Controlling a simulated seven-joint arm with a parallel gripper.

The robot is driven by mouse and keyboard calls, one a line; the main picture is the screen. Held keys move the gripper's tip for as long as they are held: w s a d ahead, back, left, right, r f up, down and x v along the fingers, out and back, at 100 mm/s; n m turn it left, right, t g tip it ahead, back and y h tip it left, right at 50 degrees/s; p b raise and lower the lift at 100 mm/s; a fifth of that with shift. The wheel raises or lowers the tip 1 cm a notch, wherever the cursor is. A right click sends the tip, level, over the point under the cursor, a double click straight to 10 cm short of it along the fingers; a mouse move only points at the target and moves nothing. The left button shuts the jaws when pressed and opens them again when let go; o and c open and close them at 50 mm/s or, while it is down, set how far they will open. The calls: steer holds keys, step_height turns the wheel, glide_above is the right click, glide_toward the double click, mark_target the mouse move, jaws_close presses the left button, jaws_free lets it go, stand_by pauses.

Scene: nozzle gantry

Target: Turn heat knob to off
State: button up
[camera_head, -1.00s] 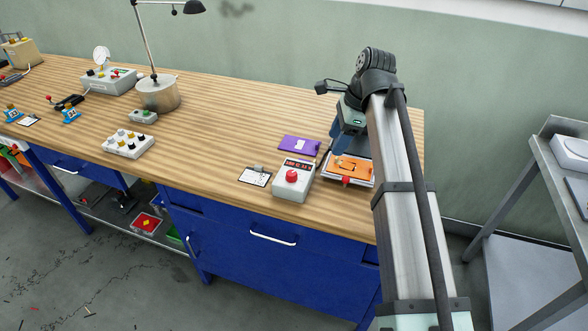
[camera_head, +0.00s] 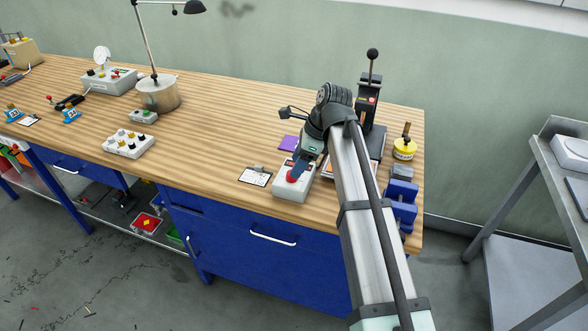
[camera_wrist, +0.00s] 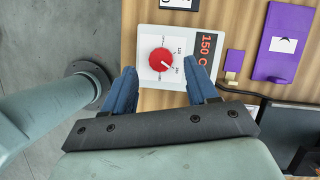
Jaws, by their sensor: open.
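The heat knob is a round red dial (camera_wrist: 161,60) on a light grey control box (camera_wrist: 148,36). In the wrist view its white pointer mark aims toward the lower right of the dial scale, and the box's display (camera_wrist: 205,50) reads 150 C in red. In the head view the knob (camera_head: 292,176) is partly covered by my gripper. My gripper (camera_wrist: 163,80) is open, its two blue fingers apart on either side of the box's near part, with the knob ahead between their lines. It is empty; the fingers' height above the box is hard to tell.
A white card (camera_head: 255,176) lies left of the box. A purple plate (camera_wrist: 288,42) lies to its right in the wrist view. A black press (camera_head: 369,95), a yellow pot (camera_head: 404,149) and a blue vise (camera_head: 402,205) stand right of my arm.

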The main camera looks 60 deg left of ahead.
steer(key=shift+x, duration=1.75)
steer(key=c, duration=1)
steer(key=shift+w+n, duration=0.1)
steer(key=shift+n, duration=0.2)
steer(key=n, duration=0.1)
steer(key=n+h, duration=0.1)
steer(key=n, duration=0.1)
steer(key=n+h, duration=0.1)
steer(key=n, duration=0.1)
steer(key=shift+a+g, duration=0.3)
steer(key=n+h, duration=0.1)
steer(key=n, duration=0.2)
steer(key=n+h, duration=0.1)
steer(key=n, duration=0.2)
steer(key=shift+t, duration=0.4)
